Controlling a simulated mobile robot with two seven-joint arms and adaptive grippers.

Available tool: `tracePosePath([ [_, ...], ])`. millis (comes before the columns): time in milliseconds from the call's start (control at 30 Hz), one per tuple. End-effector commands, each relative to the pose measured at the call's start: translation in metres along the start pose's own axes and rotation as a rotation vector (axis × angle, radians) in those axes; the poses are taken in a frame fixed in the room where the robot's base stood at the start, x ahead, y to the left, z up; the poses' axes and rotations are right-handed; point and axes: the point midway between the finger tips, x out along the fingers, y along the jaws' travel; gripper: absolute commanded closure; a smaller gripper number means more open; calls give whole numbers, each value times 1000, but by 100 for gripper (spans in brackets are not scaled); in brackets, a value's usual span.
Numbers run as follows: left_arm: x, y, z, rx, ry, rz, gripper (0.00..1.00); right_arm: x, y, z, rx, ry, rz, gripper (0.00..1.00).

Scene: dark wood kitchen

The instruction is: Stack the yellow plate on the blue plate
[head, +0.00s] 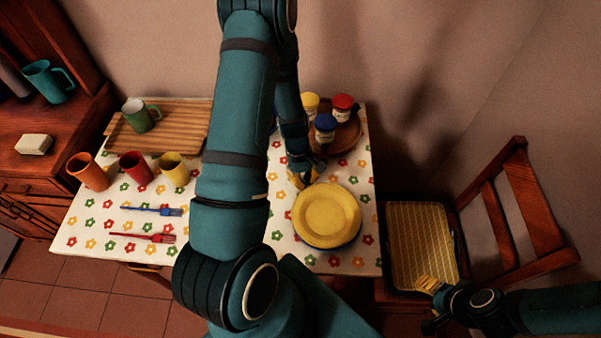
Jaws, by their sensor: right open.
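The yellow plate (326,214) lies on top of the blue plate (332,246) on the table's right part. Only a thin rim of the blue plate shows along the lower edge; the yellow one covers the rest. My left gripper (303,180) is just beyond the upper left edge of the yellow plate. It is small and partly hidden by its own arm, so I cannot tell whether its fingers are apart or touch the plate. My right gripper (428,286) is open and empty over the chair seat, away from both plates.
A round brown tray (348,140) with several lidded jars stands behind the plates. Orange (88,173), red (135,169) and yellow (173,168) cups, forks and a striped board (180,120) with a green mug (140,116) are left. A chair (420,240) stands right.

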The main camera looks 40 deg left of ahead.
Motion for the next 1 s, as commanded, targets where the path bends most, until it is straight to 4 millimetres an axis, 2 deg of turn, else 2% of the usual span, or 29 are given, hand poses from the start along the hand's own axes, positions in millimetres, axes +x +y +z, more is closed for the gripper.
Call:
tracePosePath([
  [333, 0, 0, 2, 0, 0, 0, 100, 0, 0, 0, 0, 0, 0, 53],
  [533, 5, 0, 19, 0, -2, 0, 100, -1, 0, 0, 0, 1, 0, 53],
  [1000, 4, 0, 13, -1, 1, 1, 100, 0, 0, 0, 0, 1, 0, 53],
])
